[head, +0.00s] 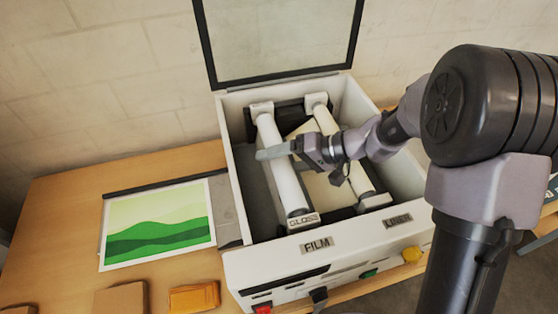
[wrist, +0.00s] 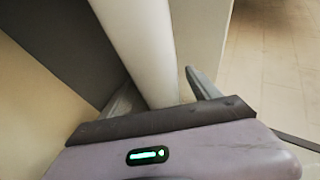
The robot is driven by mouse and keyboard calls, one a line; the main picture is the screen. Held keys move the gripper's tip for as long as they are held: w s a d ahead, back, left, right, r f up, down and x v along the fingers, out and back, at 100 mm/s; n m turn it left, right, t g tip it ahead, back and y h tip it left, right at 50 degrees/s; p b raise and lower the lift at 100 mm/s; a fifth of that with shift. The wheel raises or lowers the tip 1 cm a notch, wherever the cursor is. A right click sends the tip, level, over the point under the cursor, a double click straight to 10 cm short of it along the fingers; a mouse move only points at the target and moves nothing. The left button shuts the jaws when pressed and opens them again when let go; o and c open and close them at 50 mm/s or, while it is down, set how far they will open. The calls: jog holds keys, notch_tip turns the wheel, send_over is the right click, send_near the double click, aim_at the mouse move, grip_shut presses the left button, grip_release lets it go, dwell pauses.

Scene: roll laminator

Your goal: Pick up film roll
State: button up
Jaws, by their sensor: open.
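The film roll (head: 281,165) is a long white cylinder lying in the left bay of the open laminator, behind the FILM label (head: 317,245). A GLOSS tag (head: 303,220) sits at its near end. My gripper (head: 275,152) reaches in from the right, and a grey finger crosses over the middle of the roll. In the wrist view the white roll (wrist: 140,45) runs down between my two open fingers (wrist: 165,92). Its lower part is hidden behind the gripper body. I cannot tell whether either finger touches it.
The liner roll (head: 361,183) lies to the right, behind the LINER label (head: 398,220). The laminator walls (head: 235,165) surround both rolls, and the raised lid (head: 280,40) stands behind. A green landscape print (head: 158,225) lies on the wooden table (head: 60,215) to the left.

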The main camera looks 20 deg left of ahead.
jog(key=shift+w, duration=0.1)
grip_shut()
